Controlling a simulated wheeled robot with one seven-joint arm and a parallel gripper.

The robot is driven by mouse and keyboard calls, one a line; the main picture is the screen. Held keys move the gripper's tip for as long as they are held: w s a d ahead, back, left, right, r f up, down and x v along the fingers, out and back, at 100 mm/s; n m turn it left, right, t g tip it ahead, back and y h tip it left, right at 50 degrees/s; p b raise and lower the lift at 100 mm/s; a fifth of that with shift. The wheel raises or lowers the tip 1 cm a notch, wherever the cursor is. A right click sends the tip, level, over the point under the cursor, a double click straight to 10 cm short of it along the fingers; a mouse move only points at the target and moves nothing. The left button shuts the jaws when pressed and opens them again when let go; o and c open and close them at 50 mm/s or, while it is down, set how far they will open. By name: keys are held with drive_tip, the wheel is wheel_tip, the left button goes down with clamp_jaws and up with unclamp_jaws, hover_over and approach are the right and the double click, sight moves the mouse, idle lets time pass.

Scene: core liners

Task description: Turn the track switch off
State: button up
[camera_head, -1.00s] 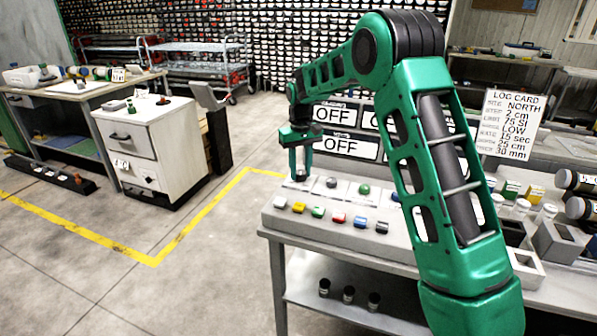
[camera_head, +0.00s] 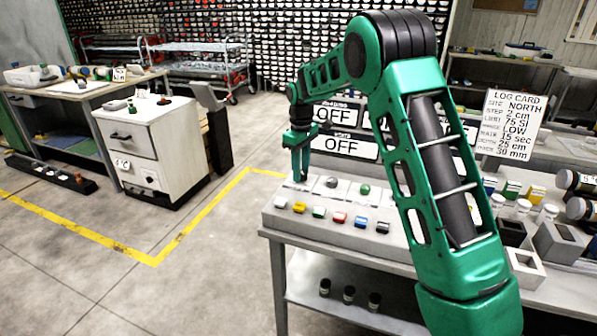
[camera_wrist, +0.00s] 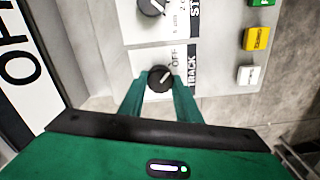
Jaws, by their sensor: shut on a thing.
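The track switch (camera_wrist: 159,78) is a round black knob with a pale pointer line, on a white plate labelled TRACK and OFF in the wrist view. Its pointer slants, and I cannot tell for certain which setting it marks. My gripper (camera_wrist: 160,92) has its two green fingers on either side of this knob and is shut on it. In the head view my gripper (camera_head: 299,176) reaches down to the left end of the grey control panel (camera_head: 268,219); there the fingers hide the knob.
A second black knob (camera_wrist: 152,6) sits beside the track switch. Yellow (camera_wrist: 256,39) and white (camera_wrist: 249,75) buttons line the panel's front. OFF signs (camera_head: 343,146) stand behind the panel. A log card (camera_head: 509,124) stands at right.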

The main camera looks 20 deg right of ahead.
drive_tip(key=shift+w+d+r, duration=0.1)
drive_tip(key=shift+w+r, duration=0.05)
drive_tip(key=shift+w, duration=0.1)
drive_tip(key=o, duration=1.1)
drive_tip(key=shift+c, duration=0.2)
drive_tip(key=shift+s, duration=0.1)
wheel_tip(320, 180, up, 11)
drive_tip(key=shift+f, duration=0.2)
